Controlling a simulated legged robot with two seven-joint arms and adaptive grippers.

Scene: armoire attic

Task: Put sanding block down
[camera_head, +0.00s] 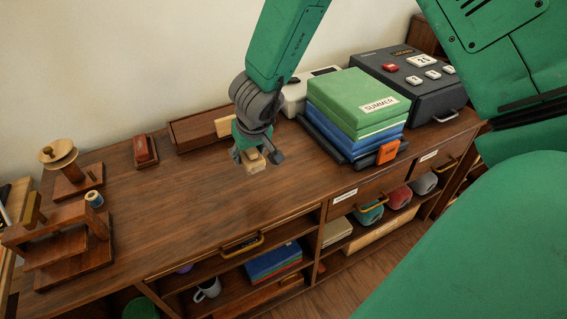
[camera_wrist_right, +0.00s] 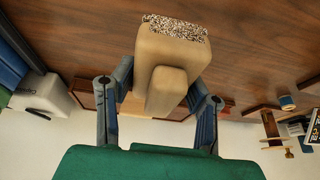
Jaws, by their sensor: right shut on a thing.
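The sanding block (camera_head: 256,163) is a tan block held in my right gripper (camera_head: 260,157), over the middle of the wooden cabinet top (camera_head: 185,200). In the right wrist view the sanding block (camera_wrist_right: 165,62) sits between the two fingers of the gripper (camera_wrist_right: 160,95), with a speckled gritty face at its far end. The gripper is shut on its sides. I cannot tell whether the block touches the top or hangs just above it. My left gripper is not in view.
A wooden tray (camera_head: 195,132) lies behind the gripper. A small red-brown block (camera_head: 146,150) and a wooden stand (camera_head: 70,240) are at left. The front middle is clear.

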